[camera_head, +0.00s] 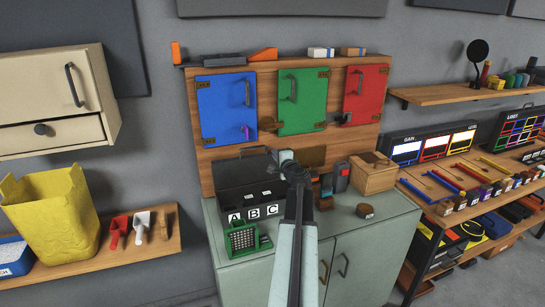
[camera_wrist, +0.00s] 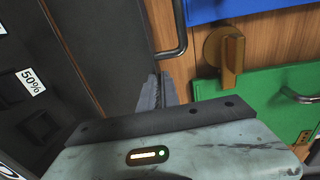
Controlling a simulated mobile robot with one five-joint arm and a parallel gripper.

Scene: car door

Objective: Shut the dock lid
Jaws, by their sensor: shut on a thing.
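The dark dock (camera_head: 250,195) sits on the left of the grey-green cabinet top, with slots and white tags on it. Its dark lid (camera_head: 235,172) stands raised at the back, with a bar handle (camera_head: 252,150) along its top edge. In the wrist view, the lid (camera_wrist: 100,50) fills the left side and its handle (camera_wrist: 181,35) shows at the top. My gripper (camera_head: 276,157) is at the lid's right edge. In the wrist view its dark fingers (camera_wrist: 157,93) are together on that edge, away from the handle. Their tips are partly hidden against the dark panel.
Blue (camera_head: 226,105), green (camera_head: 302,100) and red (camera_head: 365,92) doors stand on the wooden board behind. A green mesh bin (camera_head: 242,240) stands in front of the dock.

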